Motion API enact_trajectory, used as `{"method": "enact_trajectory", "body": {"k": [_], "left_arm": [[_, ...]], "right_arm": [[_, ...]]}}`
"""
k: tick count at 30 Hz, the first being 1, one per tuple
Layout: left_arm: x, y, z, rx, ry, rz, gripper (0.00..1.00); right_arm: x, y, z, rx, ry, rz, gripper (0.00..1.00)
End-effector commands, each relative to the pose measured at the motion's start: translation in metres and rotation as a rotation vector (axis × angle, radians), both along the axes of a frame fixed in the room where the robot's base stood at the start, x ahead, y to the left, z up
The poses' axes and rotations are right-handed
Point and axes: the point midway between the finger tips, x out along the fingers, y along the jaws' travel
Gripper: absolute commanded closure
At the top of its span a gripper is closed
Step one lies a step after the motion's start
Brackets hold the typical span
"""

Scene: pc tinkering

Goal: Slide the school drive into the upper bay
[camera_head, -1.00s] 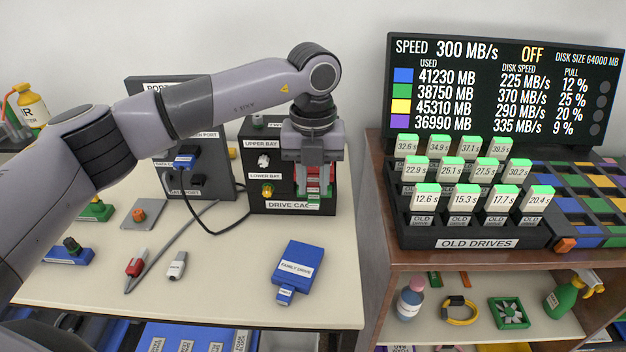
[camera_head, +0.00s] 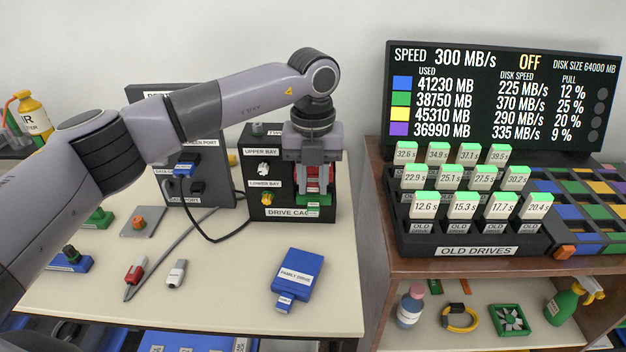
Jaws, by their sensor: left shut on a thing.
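The black drive cage (camera_head: 290,214) stands at the back of the table, with labels for the upper bay (camera_head: 261,152) and lower bay (camera_head: 265,183). My left gripper (camera_head: 314,178) points down in front of the cage's right part. It is shut on a red drive (camera_head: 313,172) at about upper bay height. The drive's label is hidden, so I cannot read whether it is the school drive. How deep it sits in the bay is hidden by the fingers. A green drive (camera_head: 314,200) shows just below, at the lower bay. My right gripper is out of view.
A blue family drive (camera_head: 297,277) lies on the open front right of the table. A black cable (camera_head: 213,240) runs to the port panel, left of the cage. The old drives rack (camera_head: 472,243) and a screen (camera_head: 500,90) stand on a separate shelf at right.

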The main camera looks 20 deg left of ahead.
Motion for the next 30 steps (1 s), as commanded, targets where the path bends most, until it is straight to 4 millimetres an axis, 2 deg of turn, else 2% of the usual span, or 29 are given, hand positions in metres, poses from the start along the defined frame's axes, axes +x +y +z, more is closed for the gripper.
{"method": "enact_trajectory", "body": {"k": [27,28,30], "left_arm": [[0.020,0.005,0.001,0.000,-0.001,0.000,1.00],[0.020,0.005,0.001,0.000,-0.001,-0.001,0.67],[0.020,0.005,0.000,0.000,0.000,-0.001,0.44]], "right_arm": [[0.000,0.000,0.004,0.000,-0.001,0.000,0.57],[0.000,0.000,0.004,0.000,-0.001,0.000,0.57],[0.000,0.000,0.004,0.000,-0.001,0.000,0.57]]}}
